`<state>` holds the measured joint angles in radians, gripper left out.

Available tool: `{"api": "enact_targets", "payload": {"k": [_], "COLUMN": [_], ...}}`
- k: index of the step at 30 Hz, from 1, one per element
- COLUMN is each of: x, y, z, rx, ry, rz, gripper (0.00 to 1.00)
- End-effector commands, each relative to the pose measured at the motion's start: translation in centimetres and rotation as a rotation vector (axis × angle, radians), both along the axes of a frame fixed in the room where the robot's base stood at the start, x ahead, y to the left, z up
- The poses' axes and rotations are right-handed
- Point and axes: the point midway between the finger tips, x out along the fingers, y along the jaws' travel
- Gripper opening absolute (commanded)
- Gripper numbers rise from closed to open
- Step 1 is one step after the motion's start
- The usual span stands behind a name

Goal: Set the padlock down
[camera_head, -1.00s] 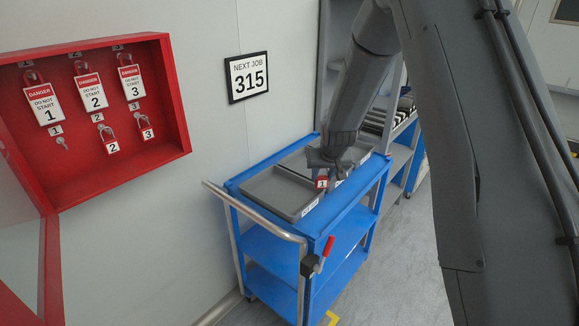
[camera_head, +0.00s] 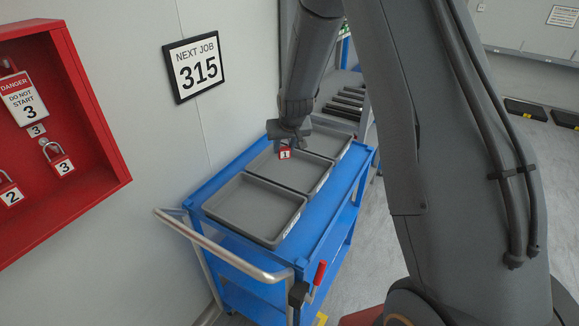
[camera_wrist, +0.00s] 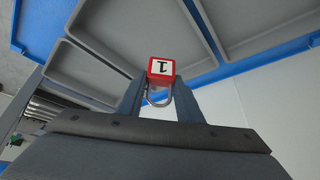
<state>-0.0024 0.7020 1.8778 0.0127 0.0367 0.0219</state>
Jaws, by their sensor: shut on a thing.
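A small red padlock (camera_head: 285,154) with a white label marked 1 hangs at my gripper (camera_head: 286,142) over the blue cart. In the wrist view the padlock (camera_wrist: 161,68) is between my fingertips (camera_wrist: 159,92), gripped by its metal shackle. My gripper is shut on it. In the head view it is above the middle grey tray (camera_head: 300,177). Whether it touches the tray floor I cannot tell. Two more grey trays, a near one (camera_head: 250,212) and a far one (camera_head: 338,140), stand beside it on the cart top.
The blue cart (camera_head: 325,222) has a rail handle (camera_head: 225,258) and a red-handled clamp (camera_head: 320,272) at its near end. A red wall cabinet (camera_head: 95,150) with padlocks 2 and 3 is at left.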

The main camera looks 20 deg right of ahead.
Motion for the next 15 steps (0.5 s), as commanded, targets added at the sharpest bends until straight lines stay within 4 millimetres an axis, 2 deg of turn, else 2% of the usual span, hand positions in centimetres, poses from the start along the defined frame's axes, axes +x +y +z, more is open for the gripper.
{"api": "enact_targets", "payload": {"k": [3,6,10,15], "x": [-0.2,0.1,0.1,0.0], "y": [0.3,0.5,0.6,0.5], "z": [-2.3,-3.5,-4.8,-5.4], "rx": [-0.002,-0.001,-0.001,0.0], "ry": [0.006,-0.001,0.0,0.0], "rz": [0.006,0.008,0.009,0.007], "gripper": [0.0,0.0,0.0,0.0]}}
